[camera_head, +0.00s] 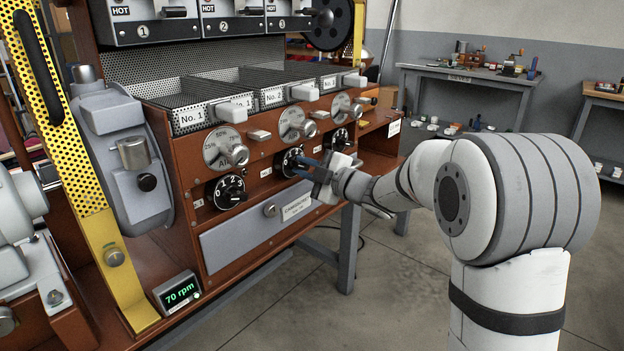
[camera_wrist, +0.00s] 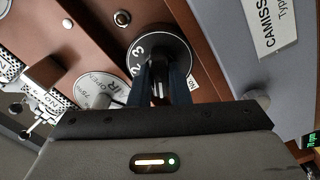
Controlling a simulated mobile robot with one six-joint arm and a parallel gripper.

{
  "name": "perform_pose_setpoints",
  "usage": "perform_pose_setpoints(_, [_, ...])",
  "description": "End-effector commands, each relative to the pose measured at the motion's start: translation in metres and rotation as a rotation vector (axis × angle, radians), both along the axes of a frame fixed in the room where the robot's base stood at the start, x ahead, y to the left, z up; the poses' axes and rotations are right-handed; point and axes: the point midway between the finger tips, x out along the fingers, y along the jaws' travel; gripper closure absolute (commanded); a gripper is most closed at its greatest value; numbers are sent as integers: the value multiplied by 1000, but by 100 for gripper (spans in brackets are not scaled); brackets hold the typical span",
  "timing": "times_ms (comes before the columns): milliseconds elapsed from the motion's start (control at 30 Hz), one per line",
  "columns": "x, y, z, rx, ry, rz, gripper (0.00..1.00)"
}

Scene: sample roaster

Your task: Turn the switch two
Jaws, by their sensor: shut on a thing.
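Switch two is a round black dial (camera_head: 290,158) with white numbers, the middle one of three in a row on the brown roaster front in the head view. My gripper (camera_head: 304,166) reaches it from the right, with its dark fingers at the dial's knob. In the wrist view the dial (camera_wrist: 171,48) shows the numbers 2 and 3. There my gripper (camera_wrist: 165,84) has its two fingers on either side of the small central knob, shut on it. The fingers hide part of the dial and its pointer.
A similar black dial (camera_head: 229,192) is to the left, and another (camera_head: 340,139) to the right. Silver air knobs (camera_head: 237,155) sit above them. A grey drawer (camera_head: 250,238) lies below. A yellow perforated post (camera_head: 85,185) stands at the left. Open floor lies at the right.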

Motion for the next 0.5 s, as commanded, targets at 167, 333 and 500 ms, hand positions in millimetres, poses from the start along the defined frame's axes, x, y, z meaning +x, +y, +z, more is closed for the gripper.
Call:
perform_pose_setpoints(167, [-1,2,1,-41,-64,4,100])
perform_pose_setpoints(333, [0,2,2,-64,-92,4,100])
perform_pose_setpoints(500, [0,1,3,-72,-101,3,100])
